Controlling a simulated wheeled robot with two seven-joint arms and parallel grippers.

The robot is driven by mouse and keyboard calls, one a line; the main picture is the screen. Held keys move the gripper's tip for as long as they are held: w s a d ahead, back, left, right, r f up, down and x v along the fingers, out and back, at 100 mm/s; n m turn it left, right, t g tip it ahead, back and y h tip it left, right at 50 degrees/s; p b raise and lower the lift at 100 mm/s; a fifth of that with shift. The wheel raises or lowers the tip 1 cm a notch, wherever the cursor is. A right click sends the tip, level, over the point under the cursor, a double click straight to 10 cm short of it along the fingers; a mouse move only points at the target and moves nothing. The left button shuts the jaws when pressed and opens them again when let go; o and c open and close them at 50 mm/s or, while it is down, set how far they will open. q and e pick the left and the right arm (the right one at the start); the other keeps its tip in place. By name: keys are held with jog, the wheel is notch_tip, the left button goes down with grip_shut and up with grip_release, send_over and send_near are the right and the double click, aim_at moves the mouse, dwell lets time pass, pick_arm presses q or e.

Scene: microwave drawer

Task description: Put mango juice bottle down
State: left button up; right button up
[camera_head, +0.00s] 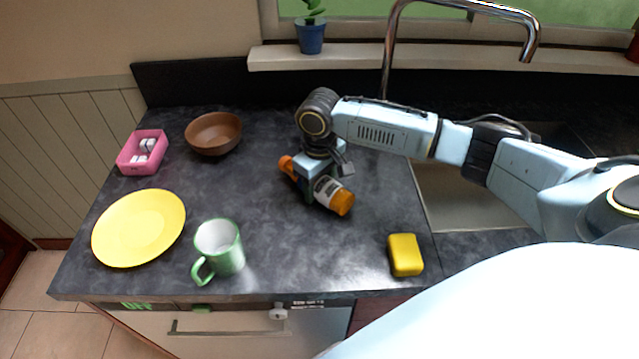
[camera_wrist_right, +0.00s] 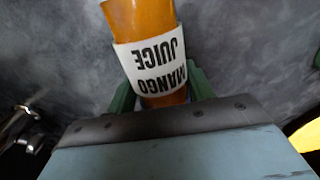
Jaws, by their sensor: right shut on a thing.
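The mango juice bottle (camera_head: 333,195) is orange with a white label and lies on its side at or just above the dark countertop (camera_head: 260,220); I cannot tell whether it touches. My right gripper (camera_head: 316,186) comes down over it and is shut around its middle. In the right wrist view the bottle (camera_wrist_right: 150,55) shows its label reading "MANGO JUICE", with green fingers (camera_wrist_right: 162,90) on both sides of it. The far part of the bottle is partly hidden by the gripper in the head view. My left gripper is not in view.
A green mug (camera_head: 218,248), yellow plate (camera_head: 140,228), brown bowl (camera_head: 213,132) and pink container (camera_head: 142,152) stand to the left. A yellow sponge-like block (camera_head: 405,255) lies front right. The sink (camera_head: 450,200) and tap (camera_head: 460,8) are to the right. Counter around the bottle is clear.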

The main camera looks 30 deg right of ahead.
jog(key=o, duration=1.2)
jog(key=shift+f, duration=0.1)
